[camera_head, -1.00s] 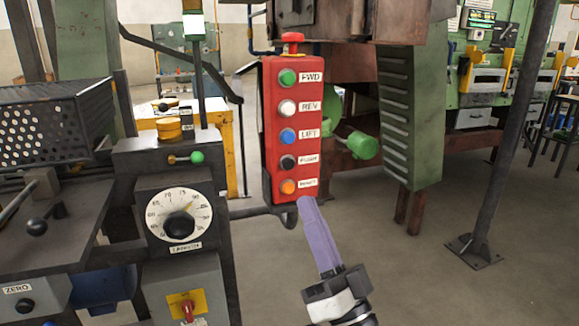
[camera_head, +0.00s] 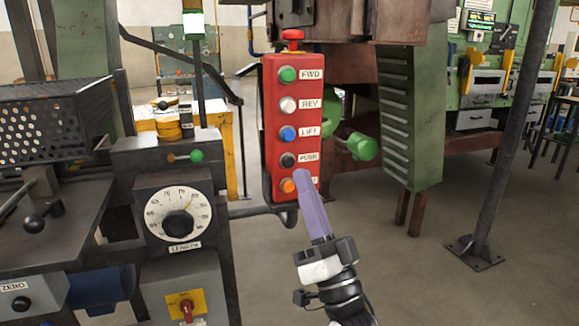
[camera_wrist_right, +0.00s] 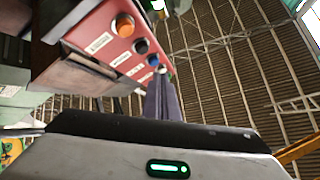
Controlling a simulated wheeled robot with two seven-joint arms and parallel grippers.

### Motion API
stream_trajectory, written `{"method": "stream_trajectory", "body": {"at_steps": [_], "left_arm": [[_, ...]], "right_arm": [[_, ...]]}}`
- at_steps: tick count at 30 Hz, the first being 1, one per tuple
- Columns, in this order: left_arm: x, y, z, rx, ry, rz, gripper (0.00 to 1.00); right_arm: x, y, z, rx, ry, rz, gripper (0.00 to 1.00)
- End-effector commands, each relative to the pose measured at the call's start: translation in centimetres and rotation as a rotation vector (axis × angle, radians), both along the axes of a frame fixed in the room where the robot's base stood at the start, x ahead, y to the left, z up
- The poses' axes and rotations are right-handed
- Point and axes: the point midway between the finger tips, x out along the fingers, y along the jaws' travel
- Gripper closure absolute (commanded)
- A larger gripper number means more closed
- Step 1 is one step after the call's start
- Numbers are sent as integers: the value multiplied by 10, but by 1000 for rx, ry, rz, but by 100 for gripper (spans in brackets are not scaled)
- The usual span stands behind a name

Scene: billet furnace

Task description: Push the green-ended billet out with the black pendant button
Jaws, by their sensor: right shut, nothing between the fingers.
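The red pendant (camera_head: 292,128) hangs in the middle of the head view with a column of buttons. Its black button (camera_head: 288,160), labelled PUSH, is second from the bottom. The black button (camera_wrist_right: 141,46) also shows in the right wrist view, between the orange and blue ones. My right gripper (camera_head: 301,174) is shut and empty, its purple fingertips just below and right of the black button in the picture. Contact cannot be told. The fingers (camera_wrist_right: 162,85) also show in the right wrist view. My left gripper is not in view.
The orange button (camera_head: 287,185) sits just below the black one, the blue button (camera_head: 287,134) just above. A green cylinder (camera_head: 362,146) sticks out behind the pendant. A dial box (camera_head: 180,218) stands at left, a dark post (camera_head: 508,130) at right.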

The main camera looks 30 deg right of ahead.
Motion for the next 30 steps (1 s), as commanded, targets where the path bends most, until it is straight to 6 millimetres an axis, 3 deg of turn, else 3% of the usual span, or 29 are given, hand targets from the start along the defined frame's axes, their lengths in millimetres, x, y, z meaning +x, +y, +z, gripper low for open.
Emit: {"method": "stream_trajectory", "body": {"at_steps": [9,30], "left_arm": [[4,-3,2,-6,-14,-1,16],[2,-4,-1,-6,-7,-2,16]], "right_arm": [[29,-7,0,0,1,0,100],[32,-8,0,0,1,0,100]]}}
